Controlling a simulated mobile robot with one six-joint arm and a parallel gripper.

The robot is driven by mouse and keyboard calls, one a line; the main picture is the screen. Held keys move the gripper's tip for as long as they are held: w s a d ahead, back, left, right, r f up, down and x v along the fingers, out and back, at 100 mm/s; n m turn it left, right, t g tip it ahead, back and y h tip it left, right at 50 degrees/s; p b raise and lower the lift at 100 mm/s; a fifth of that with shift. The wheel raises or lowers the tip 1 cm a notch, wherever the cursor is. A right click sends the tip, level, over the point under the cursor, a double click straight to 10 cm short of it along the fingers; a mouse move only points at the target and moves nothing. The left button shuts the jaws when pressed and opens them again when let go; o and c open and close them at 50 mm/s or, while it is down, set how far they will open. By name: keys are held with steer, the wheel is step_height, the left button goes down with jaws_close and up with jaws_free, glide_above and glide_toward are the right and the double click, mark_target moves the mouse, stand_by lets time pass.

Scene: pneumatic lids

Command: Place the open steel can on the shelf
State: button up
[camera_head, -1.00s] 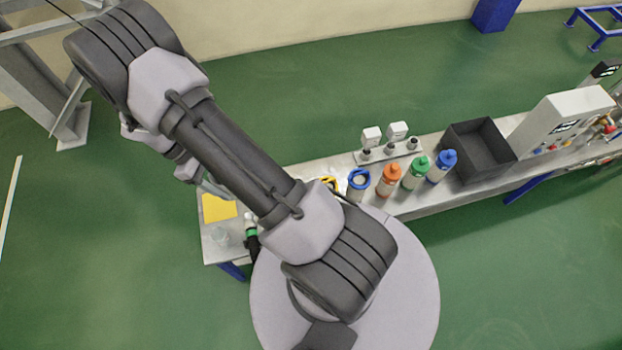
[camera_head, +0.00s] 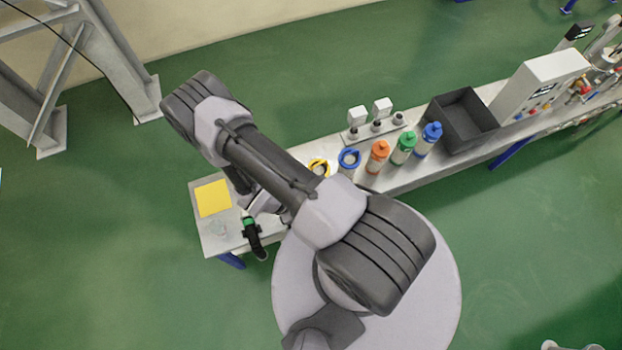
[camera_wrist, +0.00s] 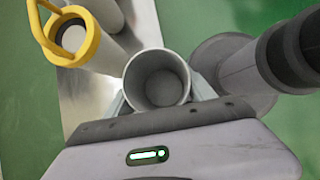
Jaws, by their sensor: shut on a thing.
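An open grey steel can (camera_wrist: 158,82) stands mouth up between my fingers in the wrist view, its inside empty. My gripper (camera_wrist: 158,92) is shut on its sides. I cannot tell whether its base touches anything. In the head view my arm hides the can and most of my gripper. A metal bench (camera_head: 222,243) runs from lower left to upper right; no separate shelf is clearly seen. A can with a yellow ring lid (camera_wrist: 75,38) stands beside the held can on the left; it also shows in the head view (camera_head: 319,167).
Blue-ring (camera_head: 349,158), orange (camera_head: 378,156), green (camera_head: 403,148) and blue (camera_head: 428,138) lidded containers line the bench. A black bin (camera_head: 460,120) and control box (camera_head: 540,88) stand farther right. A yellow sheet (camera_head: 213,198) and black tool with green band (camera_head: 252,235) lie left.

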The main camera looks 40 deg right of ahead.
steer(key=w+d, duration=0.1)
steer(key=w, duration=0.2)
steer(key=w+d+b, duration=0.1)
steer(key=w, duration=0.2)
steer(key=w+d+f+b, duration=0.1)
steer(key=w, duration=0.2)
steer(key=shift+w, duration=0.15)
steer(key=f, duration=0.1)
steer(key=f+b, duration=0.2)
steer(key=shift+w+d+f, duration=0.1)
steer(key=shift+w+f, duration=0.15)
steer(key=shift+f, duration=0.15)
steer(key=shift+r, duration=0.2)
steer(key=shift+f, duration=0.15)
steer(key=o, duration=1.5)
